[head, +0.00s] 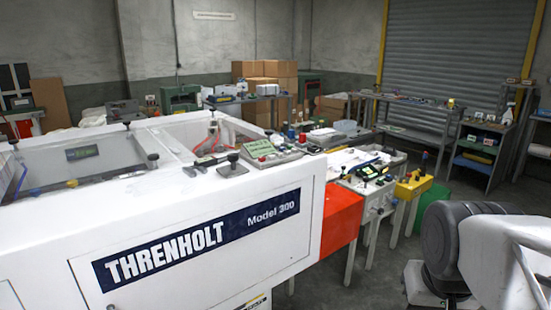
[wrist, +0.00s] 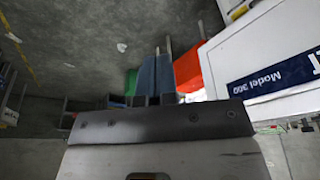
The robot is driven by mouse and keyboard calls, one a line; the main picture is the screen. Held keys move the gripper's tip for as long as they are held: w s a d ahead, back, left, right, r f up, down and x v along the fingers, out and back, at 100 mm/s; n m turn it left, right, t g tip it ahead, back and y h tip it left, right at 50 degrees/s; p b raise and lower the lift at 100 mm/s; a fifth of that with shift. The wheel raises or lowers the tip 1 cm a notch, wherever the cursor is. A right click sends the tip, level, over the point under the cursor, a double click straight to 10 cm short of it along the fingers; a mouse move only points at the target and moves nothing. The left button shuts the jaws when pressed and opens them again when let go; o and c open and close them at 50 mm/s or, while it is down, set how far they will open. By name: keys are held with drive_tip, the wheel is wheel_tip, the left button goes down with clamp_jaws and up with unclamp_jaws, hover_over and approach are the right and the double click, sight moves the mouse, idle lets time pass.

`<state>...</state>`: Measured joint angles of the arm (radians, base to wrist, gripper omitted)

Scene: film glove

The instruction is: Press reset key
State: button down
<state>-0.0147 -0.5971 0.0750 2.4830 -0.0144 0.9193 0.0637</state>
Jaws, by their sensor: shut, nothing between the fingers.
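The control panel (head: 267,152) with a pale green screen and small coloured keys sits on top of the white Threnholt machine (head: 150,215) in the head view. Its keys are too small to read, so I cannot tell which is the reset key. My gripper (wrist: 156,58) shows in the wrist view, its narrow fingers together and empty, with the grey floor behind them. It touches nothing that I can see. The machine's white side with the "Model 300" label (wrist: 275,80) is to its right in that view. The panel is not visible in the wrist view.
An orange-red box-like part (head: 342,213) stands at the machine's end. A yellow unit (head: 413,187) and a green block (head: 433,200) are beyond it. Workbenches and cardboard boxes (head: 265,75) line the back. Open floor lies toward the shutter (head: 455,55).

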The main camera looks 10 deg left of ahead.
drive_tip(key=w+a+r+m+t, duration=0.1)
drive_tip(key=w+a+r, duration=0.25)
drive_tip(key=w, duration=0.35)
drive_tip(key=w+a+r+t, duration=0.15)
drive_tip(key=w+r, duration=0.25)
drive_tip(key=w, duration=0.4)
wheel_tip(320, 180, up, 10)
drive_tip(key=f+m+t+y, duration=0.1)
drive_tip(key=m+t+y, duration=0.2)
hover_over(262, 159)
drive_tip(key=w, duration=0.1)
drive_tip(key=shift+d+r, duration=0.15)
drive_tip(key=shift+r, duration=0.1)
drive_tip(key=shift+f, duration=4.35)
